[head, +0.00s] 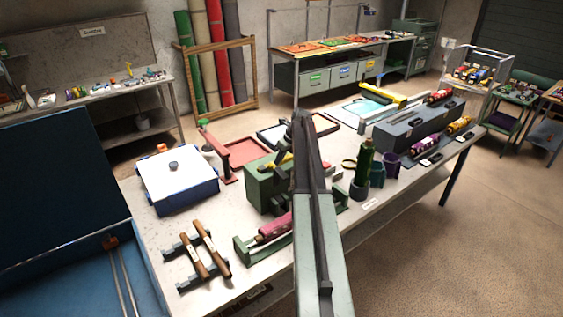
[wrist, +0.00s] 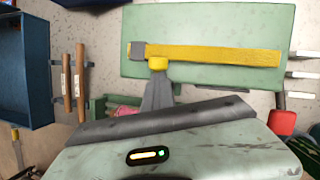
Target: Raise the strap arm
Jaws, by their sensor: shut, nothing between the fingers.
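The strap arm appears to be the long yellow bar (wrist: 210,54) with a grey block at its left end. In the wrist view it lies flat across the top of a green box (wrist: 205,20). In the head view the green box (head: 262,186) stands mid-table, with a bit of yellow (head: 283,160) on it, partly hidden by my arm. My gripper (wrist: 158,64) is shut and empty.
A white-and-blue box (head: 178,182) stands left of the green box. Two brown-handled rollers (head: 203,252) lie in front on a rack. A dark green bottle (head: 364,160) and cups stand to the right. A red post (head: 215,150) rises behind.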

